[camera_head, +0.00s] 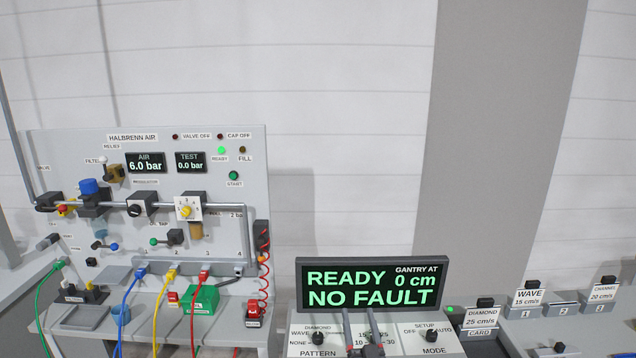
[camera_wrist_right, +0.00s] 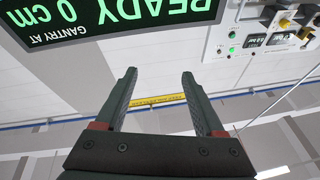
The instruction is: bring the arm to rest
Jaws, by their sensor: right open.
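My right gripper (camera_head: 359,325) is at the bottom middle of the head view, in front of the pattern and mode control panel (camera_head: 412,342) and below the display (camera_head: 372,285). In the right wrist view the gripper (camera_wrist_right: 158,76) is open, with nothing between its two dark fingers. The display reads READY, NO FAULT and GANTRY AT 0 cm; it also shows upside down in the wrist view (camera_wrist_right: 110,15). The gripper partly hides the panel's labels. My left gripper is not in view.
The Halbrenn Air panel (camera_head: 100,220) stands at left, reading 6.0 bar, with a green ready lamp (camera_head: 222,150) lit. Green, blue, yellow and red hoses hang in front of it. Labelled card holders (camera_head: 528,297) stand at right. The wall above is bare.

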